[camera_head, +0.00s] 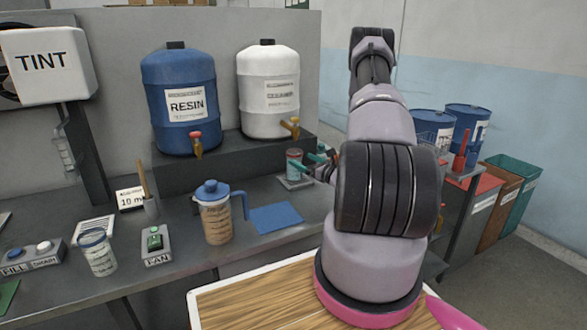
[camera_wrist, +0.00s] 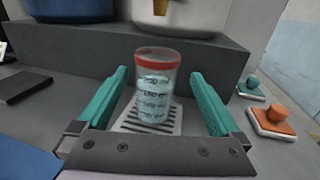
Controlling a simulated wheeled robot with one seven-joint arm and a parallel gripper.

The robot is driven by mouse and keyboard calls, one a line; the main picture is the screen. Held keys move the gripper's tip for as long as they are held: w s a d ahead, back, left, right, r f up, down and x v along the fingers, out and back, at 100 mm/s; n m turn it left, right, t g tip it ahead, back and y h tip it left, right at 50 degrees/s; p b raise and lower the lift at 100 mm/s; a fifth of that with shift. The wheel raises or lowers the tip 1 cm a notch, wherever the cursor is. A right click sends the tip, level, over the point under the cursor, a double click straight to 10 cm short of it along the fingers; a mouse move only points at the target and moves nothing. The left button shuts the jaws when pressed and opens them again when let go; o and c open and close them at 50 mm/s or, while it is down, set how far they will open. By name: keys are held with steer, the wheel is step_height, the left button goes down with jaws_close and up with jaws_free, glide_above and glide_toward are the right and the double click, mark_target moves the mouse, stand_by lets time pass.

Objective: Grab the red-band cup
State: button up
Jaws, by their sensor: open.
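The red-band cup (camera_wrist: 153,90) is a clear cup with a red rim band and printed markings. It stands upright on a slotted drip tray (camera_wrist: 128,124) in front of the dark raised shelf. In the head view the cup (camera_head: 294,163) is below the white tank, partly hidden by a teal finger. My gripper (camera_wrist: 158,88) is open, with one teal finger on each side of the cup and visible gaps on both sides. In the head view my gripper (camera_head: 318,162) reaches the cup from the right, mostly hidden by my arm.
The dark shelf (camera_wrist: 100,57) stands close behind the cup. An orange-knobbed block (camera_wrist: 274,121) is on the right. A blue-lidded jug (camera_head: 216,215) and blue mat (camera_head: 276,218) are on the counter to the left. Another cup (camera_head: 98,255) stands farther left.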

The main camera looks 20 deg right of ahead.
mark_target(290, 155)
steer(key=x, duration=0.8)
steer(key=shift+a+f, duration=0.15)
steer(key=shift+f, duration=0.1)
steer(key=c, duration=1.4)
